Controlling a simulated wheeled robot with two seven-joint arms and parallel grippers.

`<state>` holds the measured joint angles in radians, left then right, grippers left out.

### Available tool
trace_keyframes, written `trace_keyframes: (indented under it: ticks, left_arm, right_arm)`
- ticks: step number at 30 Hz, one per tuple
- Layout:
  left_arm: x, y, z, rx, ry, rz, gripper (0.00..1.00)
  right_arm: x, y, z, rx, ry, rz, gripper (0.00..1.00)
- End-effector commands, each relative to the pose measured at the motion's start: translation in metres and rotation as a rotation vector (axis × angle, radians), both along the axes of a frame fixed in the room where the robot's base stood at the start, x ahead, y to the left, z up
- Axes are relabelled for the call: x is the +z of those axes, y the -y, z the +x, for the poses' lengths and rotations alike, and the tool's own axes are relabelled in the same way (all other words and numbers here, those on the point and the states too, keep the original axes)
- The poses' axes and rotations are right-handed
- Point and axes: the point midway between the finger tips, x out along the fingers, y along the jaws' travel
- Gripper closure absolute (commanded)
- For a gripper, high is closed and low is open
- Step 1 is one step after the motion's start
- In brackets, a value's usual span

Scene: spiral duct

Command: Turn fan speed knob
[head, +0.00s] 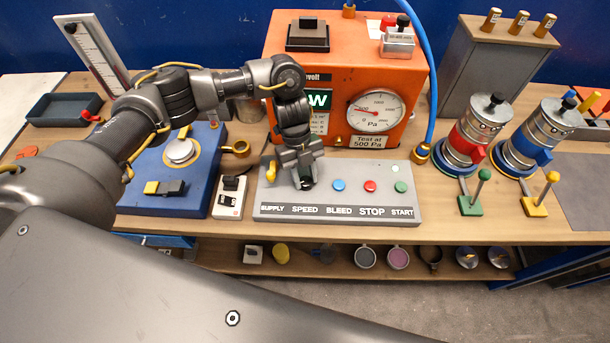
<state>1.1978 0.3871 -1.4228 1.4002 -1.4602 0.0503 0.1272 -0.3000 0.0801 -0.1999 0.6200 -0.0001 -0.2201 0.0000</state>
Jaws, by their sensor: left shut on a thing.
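A grey control panel (330,211) lies on the bench below the orange tester. Its printed labels read SUPPLY, SPEED, BLEED, STOP and START. My left gripper (306,183) points down over the panel, above the SPEED label, and is shut on the fan speed knob, which is mostly hidden by the fingers. A yellow supply handle (270,172) stands on the panel just left of the gripper. Right of it are a blue button (339,185), a red button (370,186) and a green button (400,186). My right gripper is not in view.
The orange tester (345,75) with a round Pa gauge (377,110) stands close behind the panel. A blue base plate (180,170) and a white switch box (230,198) are on the left. Two metal duct parts (462,150) and lever stands (472,205) are on the right.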

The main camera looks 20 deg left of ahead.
Motion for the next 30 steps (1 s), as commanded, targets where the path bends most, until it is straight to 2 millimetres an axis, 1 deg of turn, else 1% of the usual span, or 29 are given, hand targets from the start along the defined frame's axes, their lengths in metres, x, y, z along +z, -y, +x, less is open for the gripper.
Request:
trace_keyframes:
  ticks: [6, 7, 11, 19, 22, 26, 30]
  left_arm:
    - [0.001, 0.000, 0.001, 0.002, 0.002, -0.001, 0.90]
    - [0.001, 0.000, 0.001, 0.002, 0.002, -0.001, 0.63]
    - [0.001, 0.000, 0.001, 0.002, 0.001, -0.001, 0.46]
    - [0.001, 0.000, 0.000, 0.003, 0.001, -0.001, 0.45]
    - [0.005, -0.002, 0.002, 0.002, 0.003, 0.001, 0.45]
    - [0.021, -0.007, 0.009, 0.001, 0.006, 0.000, 0.45]
    - [0.047, -0.014, 0.017, 0.001, 0.007, 0.001, 0.45]
  right_arm:
    - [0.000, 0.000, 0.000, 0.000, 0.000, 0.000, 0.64]
    - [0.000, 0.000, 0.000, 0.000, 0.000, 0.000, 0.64]
    - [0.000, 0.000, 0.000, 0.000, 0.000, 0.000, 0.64]
    - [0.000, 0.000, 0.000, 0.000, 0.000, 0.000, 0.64]
    - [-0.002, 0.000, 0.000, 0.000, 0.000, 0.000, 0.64]
    - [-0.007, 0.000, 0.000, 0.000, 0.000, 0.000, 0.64]
    - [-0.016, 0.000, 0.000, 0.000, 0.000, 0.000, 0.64]
